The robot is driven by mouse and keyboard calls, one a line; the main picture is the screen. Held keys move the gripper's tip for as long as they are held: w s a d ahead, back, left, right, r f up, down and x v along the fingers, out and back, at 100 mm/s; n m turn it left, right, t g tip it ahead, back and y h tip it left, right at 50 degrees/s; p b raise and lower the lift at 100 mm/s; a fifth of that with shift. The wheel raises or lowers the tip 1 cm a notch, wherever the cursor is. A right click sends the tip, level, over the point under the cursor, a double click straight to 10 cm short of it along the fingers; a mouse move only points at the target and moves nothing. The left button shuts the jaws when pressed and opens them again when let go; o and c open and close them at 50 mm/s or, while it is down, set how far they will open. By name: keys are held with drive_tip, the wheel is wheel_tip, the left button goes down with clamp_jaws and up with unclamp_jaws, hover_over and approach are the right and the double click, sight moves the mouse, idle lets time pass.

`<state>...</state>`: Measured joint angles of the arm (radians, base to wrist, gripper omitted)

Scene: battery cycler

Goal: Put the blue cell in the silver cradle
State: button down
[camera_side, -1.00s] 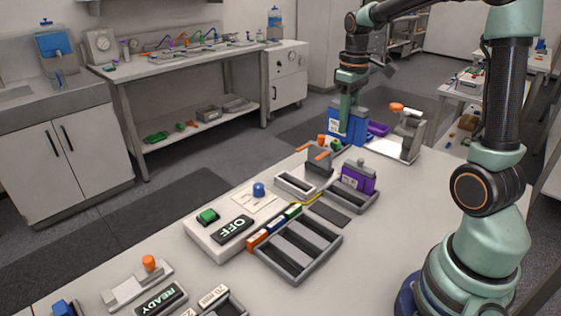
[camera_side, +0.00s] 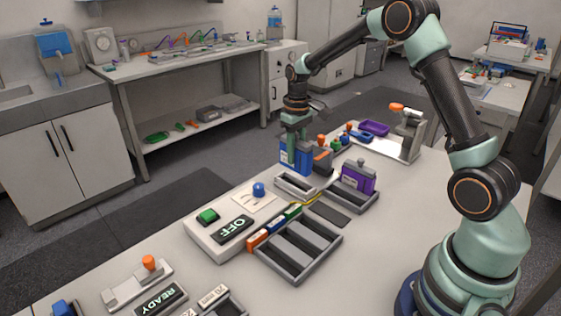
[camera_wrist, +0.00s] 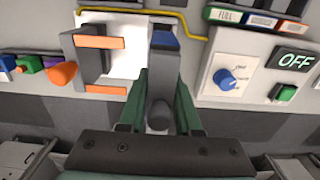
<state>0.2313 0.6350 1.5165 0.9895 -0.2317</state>
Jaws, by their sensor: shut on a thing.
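My gripper (camera_side: 295,133) is shut on the blue cell (camera_side: 288,154), holding it upright by its top. In the wrist view my gripper (camera_wrist: 163,75) shows with part of the blue cell (camera_wrist: 165,41) beyond the fingertips. A light grey, open cradle (camera_side: 284,184), apparently the silver one, lies just in front of and below the cell in the side view. It looks empty. The cell appears apart from it; the exact height of its bottom is hard to tell.
A grey clamp with orange pads (camera_side: 323,157) stands close to the right of the cell. A purple cell (camera_side: 359,176) sits in a dark grey cradle (camera_side: 369,200). The control box with the OFF display (camera_side: 233,229) and a slotted tray (camera_side: 296,279) lie nearer the camera.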

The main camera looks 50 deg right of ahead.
drive_tip(key=shift+f, duration=2.95)
drive_tip(key=shift+f, duration=0.2)
drive_tip(key=c, duration=0.5)
unclamp_jaws()
wheel_tip(320, 180, up, 11)
drive_tip(key=shift+r, duration=0.15)
drive_tip(key=shift+s+a+r, duration=0.1)
drive_tip(key=shift+a+r, duration=0.05)
drive_tip(key=shift+r, duration=0.45)
wheel_tip(320, 180, up, 5)
drive_tip(key=t, duration=0.1)
hover_over(295, 171)
drive_tip(key=s+a, duration=0.2)
drive_tip(key=s+a+r+t, duration=0.2)
drive_tip(key=s+a+r, duration=0.1)
drive_tip(key=s+r, duration=0.1)
drive_tip(key=s+a+t, duration=0.1)
drive_tip(key=s, duration=0.2)
drive_tip(key=s+a, duration=0.2)
drive_tip(key=s, duration=0.2)
drive_tip(key=s+a+t, duration=0.1)
drive_tip(key=s, duration=0.3)
drive_tip(key=shift+a+t, duration=0.3)
drive_tip(key=shift+a, duration=0.05)
